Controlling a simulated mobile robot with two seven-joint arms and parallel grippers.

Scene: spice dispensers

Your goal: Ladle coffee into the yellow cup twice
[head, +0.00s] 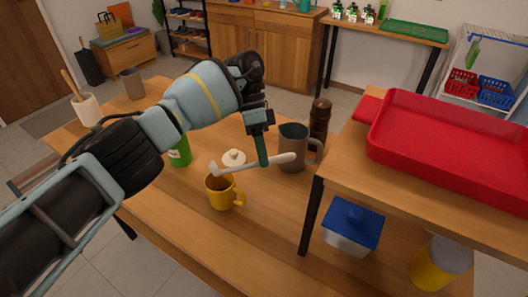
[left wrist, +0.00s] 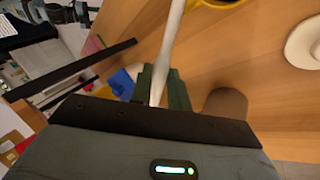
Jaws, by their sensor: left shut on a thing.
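My left gripper (head: 262,160) is shut on the handle of a pale ladle (head: 282,160). The ladle lies nearly level, its scoop end at the left, above the rim of the yellow cup (head: 222,194). In the left wrist view the ladle's handle (left wrist: 172,48) runs up from between the green fingers (left wrist: 162,88), and part of the yellow cup (left wrist: 212,4) shows at the top edge. A grey mug (head: 292,150) stands on the table just right of the gripper. Whether the cup, the mug or the scoop holds coffee cannot be seen. My right gripper is out of view.
A white lid (head: 234,158) lies behind the cup and a green can (head: 180,153) stands left of it. A dark brown bottle (head: 320,116) is behind the mug. A raised shelf with a red tray (head: 450,150) blocks the right side. The table front is clear.

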